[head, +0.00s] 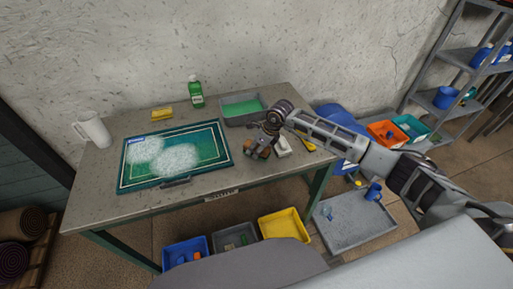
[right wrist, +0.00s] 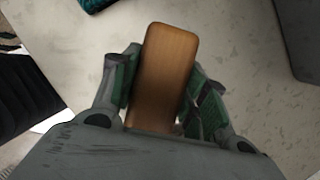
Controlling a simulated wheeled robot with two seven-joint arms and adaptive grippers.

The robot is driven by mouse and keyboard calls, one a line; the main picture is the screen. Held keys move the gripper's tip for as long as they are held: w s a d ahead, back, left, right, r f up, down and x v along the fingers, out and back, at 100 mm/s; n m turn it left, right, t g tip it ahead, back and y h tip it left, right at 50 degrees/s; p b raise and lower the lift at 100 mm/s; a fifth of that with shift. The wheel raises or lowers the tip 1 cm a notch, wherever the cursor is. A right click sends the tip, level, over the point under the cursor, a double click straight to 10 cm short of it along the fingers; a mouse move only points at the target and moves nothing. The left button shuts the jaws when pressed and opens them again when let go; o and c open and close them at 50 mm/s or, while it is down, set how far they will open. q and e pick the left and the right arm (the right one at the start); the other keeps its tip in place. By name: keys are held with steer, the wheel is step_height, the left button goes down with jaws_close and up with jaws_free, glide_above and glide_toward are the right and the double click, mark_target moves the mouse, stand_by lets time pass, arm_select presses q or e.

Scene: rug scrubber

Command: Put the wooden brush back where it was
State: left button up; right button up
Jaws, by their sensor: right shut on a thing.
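The wooden brush (right wrist: 162,75) shows its plain brown wooden back in the right wrist view, between the two fingers of my right gripper (right wrist: 160,95). My right gripper is shut on it. In the head view, my right gripper (head: 262,150) is at the right part of the grey table (head: 230,183), right of the green rug (head: 128,172) and in front of the grey tub of green liquid (head: 243,107). White foam covers part of the rug. The brush's bristles are hidden, and I cannot tell whether it touches the table. My left gripper is not in view.
A white jug (head: 94,130), a yellow sponge (head: 162,114) and a green bottle (head: 196,93) stand along the table's back. A white item (head: 283,147) and a yellow-handled tool (head: 306,142) lie just right of my gripper. Bins stand below; a shelf (head: 460,58) is at right.

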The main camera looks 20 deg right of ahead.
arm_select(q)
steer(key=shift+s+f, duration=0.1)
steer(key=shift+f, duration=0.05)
arm_select(e)
steer(key=shift+f, duration=0.25)
steer(key=o, duration=1.2)
steer(key=shift+r, duration=0.1)
steer(key=shift+s+d+r, duration=0.1)
steer(key=shift+d+r, duration=0.05)
steer(key=shift+r, duration=0.35)
steer(key=b+v, duration=0.1)
steer(key=v, duration=0.8)
steer(key=shift+r+b, duration=0.1)
steer(key=shift+b, duration=0.2)
steer(key=shift+s+d+r, duration=0.15)
steer(key=shift+s+r, duration=0.1)
steer(key=shift+r, duration=0.35)
steer(key=shift+d+r, duration=0.1)
steer(key=shift+r, duration=0.15)
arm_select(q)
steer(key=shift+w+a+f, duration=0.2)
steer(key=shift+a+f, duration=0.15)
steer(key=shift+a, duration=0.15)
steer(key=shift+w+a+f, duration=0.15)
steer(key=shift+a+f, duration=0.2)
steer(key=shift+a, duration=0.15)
